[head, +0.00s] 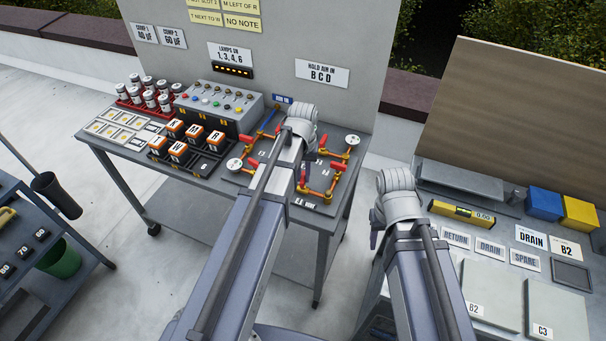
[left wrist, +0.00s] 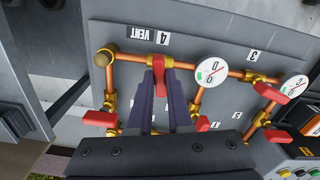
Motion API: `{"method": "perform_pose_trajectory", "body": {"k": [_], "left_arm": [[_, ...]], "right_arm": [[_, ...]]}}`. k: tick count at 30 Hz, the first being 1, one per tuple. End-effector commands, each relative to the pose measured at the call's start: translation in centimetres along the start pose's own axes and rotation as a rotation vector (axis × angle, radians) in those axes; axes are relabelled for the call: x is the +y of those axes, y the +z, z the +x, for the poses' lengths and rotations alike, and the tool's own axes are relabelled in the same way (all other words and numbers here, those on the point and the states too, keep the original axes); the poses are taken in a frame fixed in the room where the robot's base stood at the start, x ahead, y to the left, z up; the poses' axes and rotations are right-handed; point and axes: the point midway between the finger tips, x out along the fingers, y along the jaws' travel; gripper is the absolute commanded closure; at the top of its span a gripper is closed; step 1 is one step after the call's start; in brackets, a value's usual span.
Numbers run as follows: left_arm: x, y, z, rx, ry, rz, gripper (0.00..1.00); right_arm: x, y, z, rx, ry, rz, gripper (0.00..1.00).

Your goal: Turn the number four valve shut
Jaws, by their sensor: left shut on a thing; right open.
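The number four valve's red handle (left wrist: 158,78) is between the fingers of my left gripper (left wrist: 160,90) in the left wrist view. The gripper is shut on it. The handle stands roughly crosswise to the copper pipe, beside the label "4 VENT" (left wrist: 149,37). In the head view my left arm covers part of the valve panel (head: 236,178), and this valve cannot be made out clearly there. My right gripper (head: 375,232) is open and empty in the gap between the two tables, largely hidden by its wrist.
Other red handles (left wrist: 270,92) and two round gauges (left wrist: 212,71) sit close by on the pipes. A switch box (head: 216,106) and battery blocks (head: 170,150) stand left of the panel. The right table holds a level (head: 460,212) and labelled plates (head: 490,290).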

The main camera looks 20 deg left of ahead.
Motion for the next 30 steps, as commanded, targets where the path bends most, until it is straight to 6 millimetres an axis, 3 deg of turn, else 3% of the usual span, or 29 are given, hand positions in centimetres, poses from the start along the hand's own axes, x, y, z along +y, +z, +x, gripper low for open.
{"method": "perform_pose_trajectory", "body": {"k": [12, 29, 30], "left_arm": [[0.0, 0.02, 0.01, 0.0, 0.0, 0.169, 1.0], [0.0, 0.03, 0.01, 0.0, 0.0, 0.192, 1.0], [0.0, 0.03, 0.01, 0.0, 0.0, 0.192, 0.79]], "right_arm": [[0.0, 0.0, 0.01, 0.0, 0.0, 0.0, 0.5], [0.0, 0.0, 0.01, 0.0, 0.0, 0.0, 0.5], [0.0, 0.0, 0.01, 0.0, 0.0, 0.0, 0.5]]}}
